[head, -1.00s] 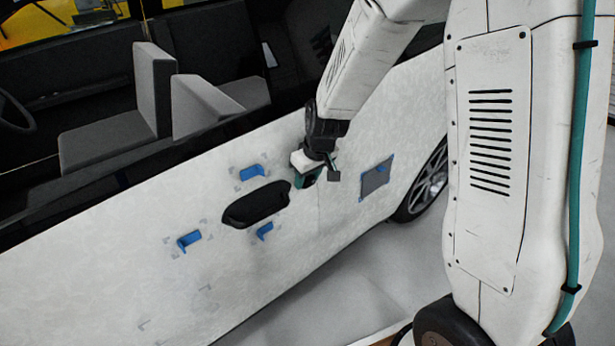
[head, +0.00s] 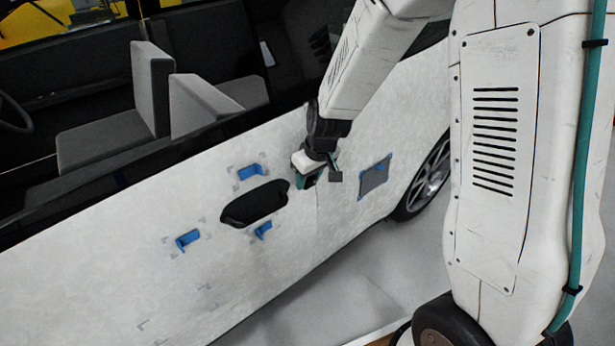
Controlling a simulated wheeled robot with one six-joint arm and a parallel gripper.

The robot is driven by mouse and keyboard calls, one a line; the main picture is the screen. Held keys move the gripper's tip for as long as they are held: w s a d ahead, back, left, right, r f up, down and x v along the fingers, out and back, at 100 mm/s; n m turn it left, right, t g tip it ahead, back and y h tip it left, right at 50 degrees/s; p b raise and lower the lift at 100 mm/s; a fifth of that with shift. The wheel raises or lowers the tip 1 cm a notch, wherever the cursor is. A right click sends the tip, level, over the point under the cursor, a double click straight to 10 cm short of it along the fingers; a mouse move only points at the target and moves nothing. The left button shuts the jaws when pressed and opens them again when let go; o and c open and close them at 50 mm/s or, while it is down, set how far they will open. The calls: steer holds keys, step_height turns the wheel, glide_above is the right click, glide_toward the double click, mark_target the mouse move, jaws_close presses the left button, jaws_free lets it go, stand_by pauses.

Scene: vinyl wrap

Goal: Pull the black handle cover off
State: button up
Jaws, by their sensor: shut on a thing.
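The black handle cover (head: 254,203) sits on the white side of the car door, long and tilted up to the right. My gripper (head: 298,182) is at its right end, with teal fingers close against the door. It is shut on the right end of the cover. The exact contact between fingers and cover is too small to make out. The cover still lies along the door, with no clear gap behind it.
Blue tabs stand on the door above (head: 250,172), below (head: 264,230) and left (head: 188,240) of the cover. A grey square patch (head: 374,177) is to the right, near the wheel (head: 428,180). The floor (head: 345,270) beside the car is clear.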

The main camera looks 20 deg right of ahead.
steer(key=shift+s, duration=0.1)
steer(key=s+d+r, duration=0.1)
steer(key=s+d, duration=0.1)
steer(key=s, duration=0.4)
steer(key=shift+s+r, duration=0.15)
steer(key=shift+s, duration=0.05)
stand_by(0.8)
stand_by(0.5)
